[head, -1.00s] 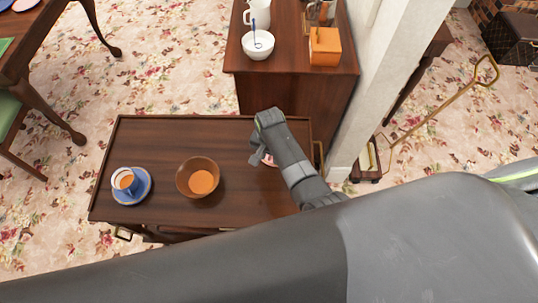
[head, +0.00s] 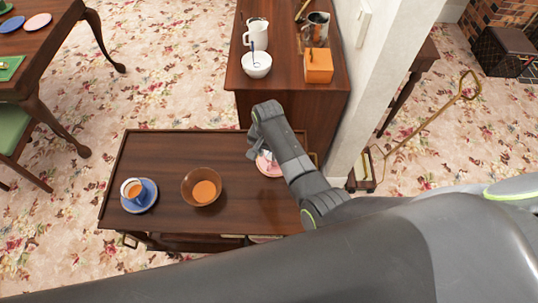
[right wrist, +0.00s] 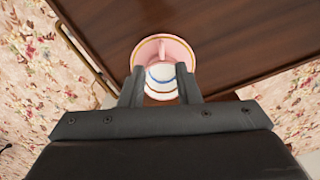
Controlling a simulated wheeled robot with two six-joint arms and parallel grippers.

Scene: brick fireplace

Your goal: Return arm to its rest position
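My right gripper (head: 256,156) reaches over the right end of the brown tray-top table (head: 155,215). In the right wrist view its two fingers (right wrist: 161,84) are spread apart. In the head view the pink saucer (head: 268,169) is partly hidden by my right arm. My left gripper is not in view.
Behind is a cabinet (head: 282,97) with a white pitcher (head: 258,33), a white bowl (head: 257,64) and an orange box (head: 318,66). A white wall edge (head: 378,75) stands at right.

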